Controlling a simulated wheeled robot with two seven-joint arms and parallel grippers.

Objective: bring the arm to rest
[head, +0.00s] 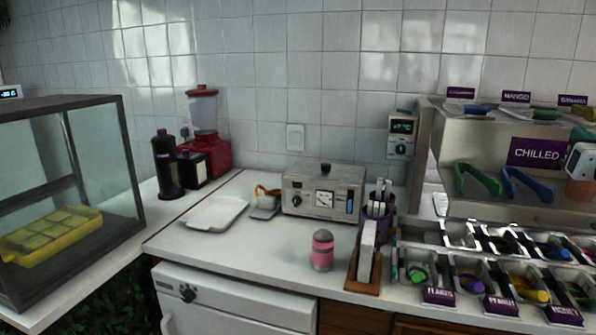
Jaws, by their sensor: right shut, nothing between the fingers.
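My right gripper (581,190) shows only in part, at the right edge of the head view. It has a pale body with an orange-brown lower end, in front of the steel shelf unit. It is shut and holds nothing. The rest of it is cut off by the picture edge. My left gripper is not in view.
A steel unit (448,150) with tongs and topping wells fills the right. A pink jar (321,250) and a wooden holder (363,287) stand near the counter's front. A glass case (130,165) stands left.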

